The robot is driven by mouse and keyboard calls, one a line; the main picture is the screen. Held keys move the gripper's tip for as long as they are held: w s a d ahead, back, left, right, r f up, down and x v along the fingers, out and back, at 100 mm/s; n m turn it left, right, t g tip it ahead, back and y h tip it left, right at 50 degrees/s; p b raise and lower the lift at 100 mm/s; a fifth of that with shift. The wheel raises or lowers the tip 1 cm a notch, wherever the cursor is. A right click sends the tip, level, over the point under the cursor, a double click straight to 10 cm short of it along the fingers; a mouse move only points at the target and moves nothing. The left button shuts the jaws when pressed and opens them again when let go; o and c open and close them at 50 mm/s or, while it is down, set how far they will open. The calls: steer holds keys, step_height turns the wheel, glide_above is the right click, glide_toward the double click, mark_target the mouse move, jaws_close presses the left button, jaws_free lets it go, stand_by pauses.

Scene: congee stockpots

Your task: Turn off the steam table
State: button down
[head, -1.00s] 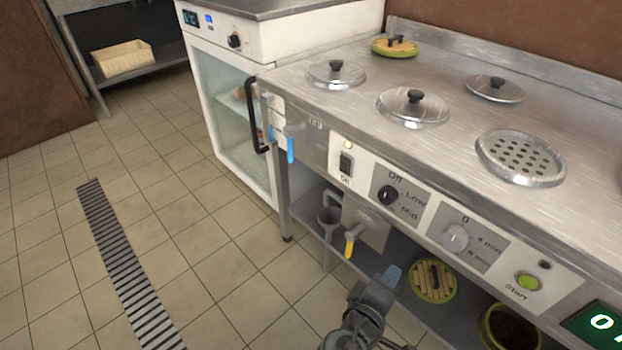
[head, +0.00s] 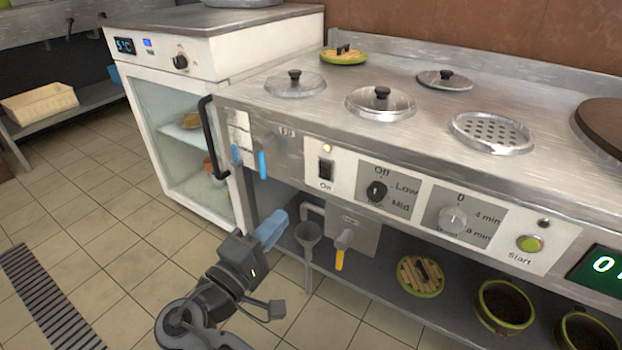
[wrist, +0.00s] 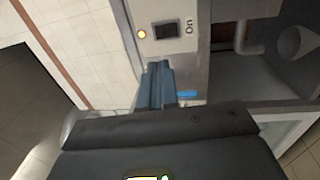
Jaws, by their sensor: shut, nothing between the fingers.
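The steam table (head: 300,118) is a steel counter with a control panel along its front. A black rocker switch (head: 326,170) marked "On" sits at the panel's left under a small glowing lamp (head: 327,148). Right of it are a black dial (head: 377,191) with Off, Low and Mid, a grey timer dial (head: 452,220) and a green Start button (head: 529,244). My gripper (head: 275,228) has blue fingers, shut and empty, below and left of the switch, apart from it. In the wrist view, the fingers (wrist: 158,85) point toward the switch (wrist: 167,30) and lit lamp (wrist: 142,34).
A blue-handled tap (head: 262,164) hangs left of the switch; a yellow-handled tap (head: 340,258) and a funnel (head: 308,236) are below. A glass-door fridge (head: 150,75) stands left. The floor at left is clear.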

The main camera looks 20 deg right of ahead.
mark_target(324, 166)
steer(key=b+x, duration=0.3)
steer(key=x, duration=1)
steer(key=shift+d, duration=0.2)
steer(key=shift+w+d+r, duration=0.1)
steer(key=shift+w+d, duration=0.15)
steer(key=shift+d, duration=0.05)
steer(key=shift+w+d+r, duration=0.2)
steer(key=shift+d+r, duration=0.1)
steer(key=shift+a+f, duration=0.1)
steer(key=shift+f, duration=0.05)
steer(key=shift+a, duration=0.1)
